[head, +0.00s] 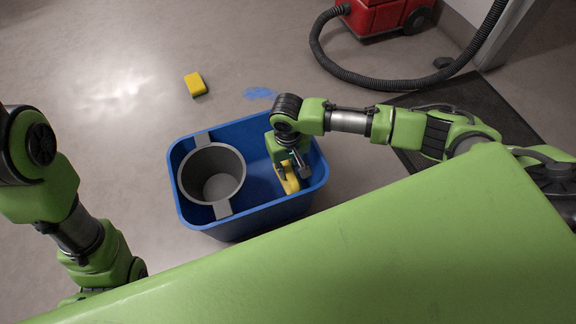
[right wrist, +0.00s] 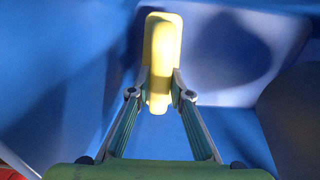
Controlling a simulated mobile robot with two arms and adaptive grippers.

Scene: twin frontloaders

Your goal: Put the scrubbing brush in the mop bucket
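The blue mop bucket (head: 246,220) stands on the floor in front of me, with a grey round wringer insert (head: 213,147) in its left part. My right gripper (head: 289,172) reaches down inside the right part of the bucket. It is shut on the yellow scrubbing brush (head: 291,184). In the right wrist view the brush (right wrist: 162,50) is pinched between both fingertips (right wrist: 161,90), with blue bucket walls around it. Its bristles are hidden, and I cannot tell whether it touches the bucket floor. My left arm hangs at the left; its gripper is out of view.
A yellow sponge (head: 195,84) lies on the floor beyond the bucket, with a blue wet patch (head: 259,93) near it. A red vacuum (head: 385,15) with a black hose (head: 352,76) stands at the back right. A dark mat (head: 480,105) lies under my right arm.

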